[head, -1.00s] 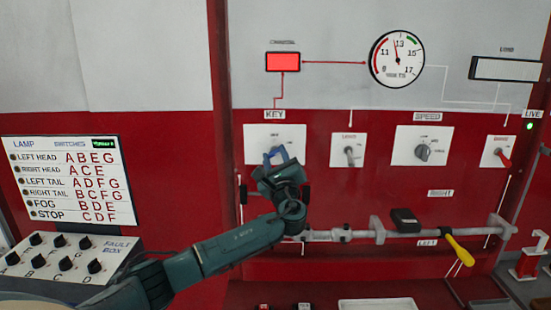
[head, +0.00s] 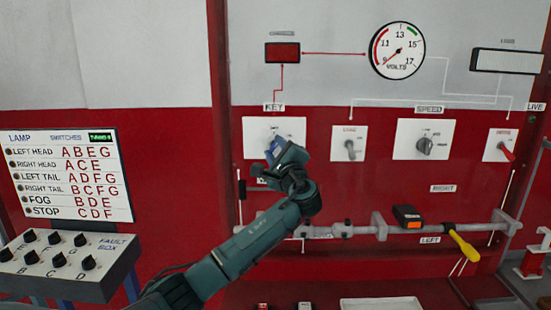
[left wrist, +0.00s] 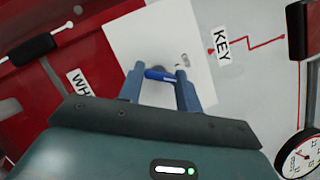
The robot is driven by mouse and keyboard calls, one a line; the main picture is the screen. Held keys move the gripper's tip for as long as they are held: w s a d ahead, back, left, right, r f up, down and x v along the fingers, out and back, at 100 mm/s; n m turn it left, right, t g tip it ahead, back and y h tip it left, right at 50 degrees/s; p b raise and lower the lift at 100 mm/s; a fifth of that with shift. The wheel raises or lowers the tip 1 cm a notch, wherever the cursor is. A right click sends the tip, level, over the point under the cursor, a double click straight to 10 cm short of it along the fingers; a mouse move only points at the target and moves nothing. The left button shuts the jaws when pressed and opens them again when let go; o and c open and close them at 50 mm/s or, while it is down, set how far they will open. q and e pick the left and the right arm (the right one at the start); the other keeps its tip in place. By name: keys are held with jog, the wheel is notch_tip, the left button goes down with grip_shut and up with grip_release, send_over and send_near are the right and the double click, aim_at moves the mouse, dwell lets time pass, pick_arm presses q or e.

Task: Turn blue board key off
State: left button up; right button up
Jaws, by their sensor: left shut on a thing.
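The KEY panel (head: 258,131) is a white plate on the red and grey board, under the KEY label (head: 275,107). My left gripper (head: 273,148) is at this panel and covers its lower middle. In the left wrist view, my left gripper (left wrist: 162,82) is shut on the blue key (left wrist: 159,75), with one finger at each end of its bar. The KEY panel (left wrist: 140,40) and the KEY label (left wrist: 222,46) appear tilted there. The ignition lamp (head: 282,53) is dark red. The voltmeter (head: 397,51) needle points at the low end. My right gripper is not in view.
LOAD (head: 349,143), SPEED (head: 424,140) and red-handled DRIVE (head: 501,145) switches sit to the right. A grey rail with a black tester (head: 407,217) and yellow-handled tool (head: 463,245) runs below. The fault box (head: 62,262) stands at lower left.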

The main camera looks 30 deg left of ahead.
pick_arm(q)
jog(key=n+g+b, duration=0.1)
jog(key=n, duration=0.3)
jog(key=shift+g, duration=0.3)
jog(key=shift+r+n+g+h, duration=0.15)
jog(key=shift+n+g+h, duration=0.35)
jog(key=shift+n, duration=0.9)
jog(key=o, duration=1)
jog(key=b+v, duration=0.2)
jog(key=v, duration=1.1)
jog(key=shift+d+r+b, duration=0.1)
jog(key=shift+d+b, duration=0.05)
jog(key=shift+b, duration=0.2)
